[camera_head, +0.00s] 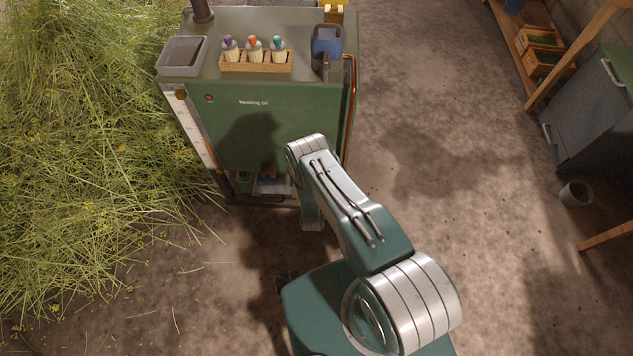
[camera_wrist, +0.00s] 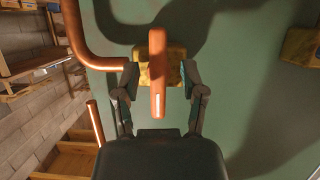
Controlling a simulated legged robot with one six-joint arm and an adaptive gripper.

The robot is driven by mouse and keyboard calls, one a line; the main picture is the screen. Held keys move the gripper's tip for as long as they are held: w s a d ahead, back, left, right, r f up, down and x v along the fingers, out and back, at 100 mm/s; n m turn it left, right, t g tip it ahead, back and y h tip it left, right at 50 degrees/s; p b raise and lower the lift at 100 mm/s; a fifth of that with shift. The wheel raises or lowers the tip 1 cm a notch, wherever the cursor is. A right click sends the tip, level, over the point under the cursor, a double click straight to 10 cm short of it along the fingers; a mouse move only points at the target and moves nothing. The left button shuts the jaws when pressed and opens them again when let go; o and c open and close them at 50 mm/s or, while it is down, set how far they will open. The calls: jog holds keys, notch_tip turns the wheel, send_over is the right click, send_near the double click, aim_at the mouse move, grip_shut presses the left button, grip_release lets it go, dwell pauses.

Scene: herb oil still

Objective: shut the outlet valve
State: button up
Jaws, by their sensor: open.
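In the wrist view, the valve shows as a copper-coloured lever (camera_wrist: 157,110) in front of a yellow body (camera_wrist: 176,72) on a green panel (camera_wrist: 235,70). The lever runs upright in the picture. My gripper (camera_wrist: 159,72) is open, with one dark finger on each side of the lever. Gaps show between the fingers and the lever. There my gripper and the valve are hidden behind my arm and cannot be seen.
A copper pipe (camera_wrist: 82,45) bends close to the left finger. Another yellow fitting (camera_wrist: 300,48) is at right. On the tank stand a grey tray (camera_head: 183,53), a wooden rack (camera_head: 255,65) with three colour-topped items, and a blue container (camera_head: 326,38). Cut herbs (camera_head: 80,160) lie left; floor right is mostly clear.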

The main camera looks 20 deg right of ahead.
jog(key=shift+s, duration=0.1)
jog(key=v, duration=1.1)
jog(key=shift+s+a, duration=0.2)
jog(key=shift+s, duration=0.15)
jog(key=shift+w+r, duration=0.1)
jog(key=shift+r, duration=0.05)
